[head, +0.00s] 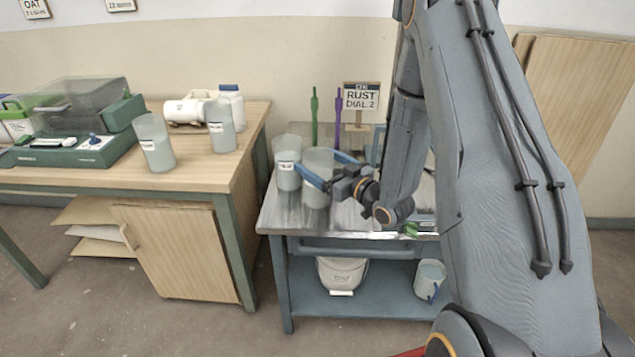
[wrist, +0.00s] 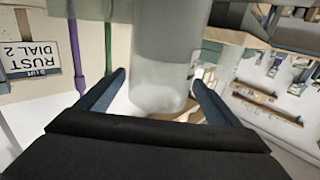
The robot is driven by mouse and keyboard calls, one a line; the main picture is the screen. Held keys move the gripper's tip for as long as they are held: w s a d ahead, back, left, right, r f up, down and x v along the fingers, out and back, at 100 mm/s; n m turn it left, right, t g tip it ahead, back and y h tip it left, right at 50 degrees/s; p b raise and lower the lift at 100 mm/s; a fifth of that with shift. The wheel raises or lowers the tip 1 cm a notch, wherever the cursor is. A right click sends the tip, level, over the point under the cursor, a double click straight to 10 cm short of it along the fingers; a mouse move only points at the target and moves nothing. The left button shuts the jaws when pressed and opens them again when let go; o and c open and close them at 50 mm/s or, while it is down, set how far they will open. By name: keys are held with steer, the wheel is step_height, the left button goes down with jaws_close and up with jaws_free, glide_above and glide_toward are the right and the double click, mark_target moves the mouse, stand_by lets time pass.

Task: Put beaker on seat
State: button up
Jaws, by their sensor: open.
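A large translucent beaker (head: 316,192) stands on the grey metal bench (head: 350,222). My gripper (head: 327,166) is open, with one finger on each side of this beaker. In the wrist view the beaker (wrist: 165,55) fills the space between the fingers of my gripper (wrist: 160,88); I cannot tell whether they touch it. Two more labelled beakers, a left one (head: 155,148) and a right one (head: 221,132), stand on the wooden table. I cannot tell which part is the seat.
A green machine (head: 60,148) with a grey lid stands on the wooden table (head: 190,177). Green (head: 314,115) and purple (head: 338,118) rods stand behind the large beaker, near a "RUST DIAL 2" sign (head: 361,97). Two buckets, white (head: 342,272) and grey (head: 430,278), are on the lower shelf.

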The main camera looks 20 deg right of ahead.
mark_target(309, 155)
steer(key=p+x, duration=0.1)
steer(key=x, duration=0.4)
steer(key=shift+d+r, duration=0.1)
steer(key=c, duration=2.2)
steer(key=shift+o, duration=0.2)
